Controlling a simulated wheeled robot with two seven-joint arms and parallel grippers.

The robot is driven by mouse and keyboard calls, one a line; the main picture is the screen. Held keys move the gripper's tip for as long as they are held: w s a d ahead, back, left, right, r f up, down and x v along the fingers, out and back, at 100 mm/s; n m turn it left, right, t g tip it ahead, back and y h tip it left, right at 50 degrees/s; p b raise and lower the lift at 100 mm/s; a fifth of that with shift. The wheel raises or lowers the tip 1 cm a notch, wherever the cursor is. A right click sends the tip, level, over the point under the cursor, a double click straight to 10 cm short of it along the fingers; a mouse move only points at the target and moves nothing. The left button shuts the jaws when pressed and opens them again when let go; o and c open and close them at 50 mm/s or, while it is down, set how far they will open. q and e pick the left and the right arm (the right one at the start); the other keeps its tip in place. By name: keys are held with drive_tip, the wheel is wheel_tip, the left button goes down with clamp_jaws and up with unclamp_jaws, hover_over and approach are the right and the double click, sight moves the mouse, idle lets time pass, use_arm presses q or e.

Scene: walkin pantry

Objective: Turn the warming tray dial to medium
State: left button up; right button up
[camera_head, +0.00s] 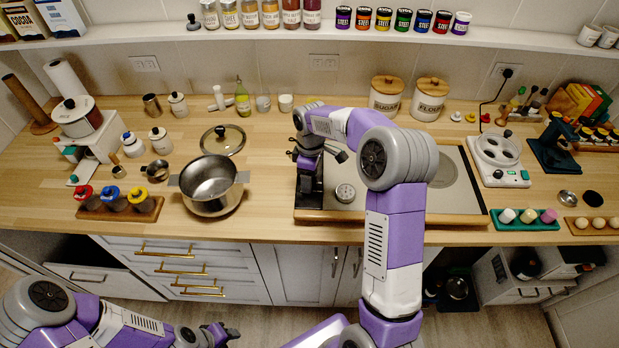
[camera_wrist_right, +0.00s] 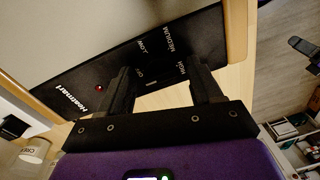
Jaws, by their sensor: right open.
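The warming tray (camera_head: 460,205) lies on the wooden counter, with a pale plate and a black control panel at its left end. In the right wrist view the panel (camera_wrist_right: 85,100) shows a red light and the labels OFF, LOW, MEDIUM and HIGH. My right gripper (camera_head: 308,165) is over this panel. In the wrist view its open fingers (camera_wrist_right: 160,78) stand either side of the label area. The black dial does not stand out clearly from the panel between them; its setting cannot be read. My left gripper (camera_head: 222,334) is low in front of the cabinets, away from the counter.
A steel pot (camera_head: 210,186) stands left of the tray, with a glass lid (camera_head: 222,140) behind it. A white hot plate (camera_head: 498,158) and a green rack (camera_head: 525,223) are to the right. Two canisters (camera_head: 430,98) stand behind. A shelf of jars runs above.

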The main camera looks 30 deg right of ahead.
drive_tip(key=shift+f, duration=0.15)
drive_tip(key=c, duration=1)
drive_tip(key=shift+c, duration=0.2)
